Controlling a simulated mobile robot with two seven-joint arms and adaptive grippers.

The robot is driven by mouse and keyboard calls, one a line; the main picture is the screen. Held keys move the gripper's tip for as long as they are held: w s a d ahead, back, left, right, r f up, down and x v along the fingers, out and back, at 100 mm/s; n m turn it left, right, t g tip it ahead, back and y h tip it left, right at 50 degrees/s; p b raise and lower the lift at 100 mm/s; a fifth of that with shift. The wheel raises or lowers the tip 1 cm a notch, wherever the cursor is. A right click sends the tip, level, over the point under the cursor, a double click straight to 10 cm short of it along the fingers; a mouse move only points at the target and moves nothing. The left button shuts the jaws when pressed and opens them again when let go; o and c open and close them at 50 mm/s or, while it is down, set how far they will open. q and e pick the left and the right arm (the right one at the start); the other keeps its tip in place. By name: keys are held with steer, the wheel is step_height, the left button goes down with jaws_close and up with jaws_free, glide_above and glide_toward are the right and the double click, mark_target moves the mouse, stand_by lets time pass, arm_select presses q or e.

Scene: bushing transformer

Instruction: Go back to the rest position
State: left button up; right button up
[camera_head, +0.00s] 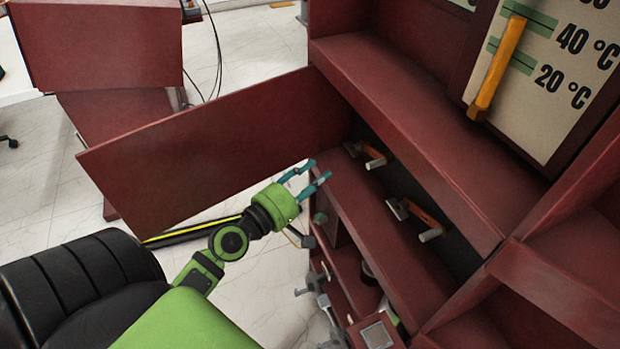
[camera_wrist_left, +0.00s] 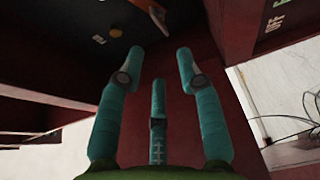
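My left gripper (camera_head: 308,178) is at the front of the dark red cabinet, beside the open door panel (camera_head: 215,155). Its teal fingers are spread apart with nothing between them. In the left wrist view the fingers of the left gripper (camera_wrist_left: 158,85) also stand apart and empty, pointing toward the dark inside of the cabinet. My right gripper is in neither view.
The cabinet's open compartment (camera_head: 385,235) holds two orange-handled levers, an upper one (camera_head: 374,157) and a lower one (camera_head: 420,218). A temperature gauge panel (camera_head: 540,85) is at the upper right. Clear tiled floor (camera_head: 60,200) lies to the left.

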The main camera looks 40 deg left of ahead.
arm_select(q)
steer(key=shift+s, duration=0.5)
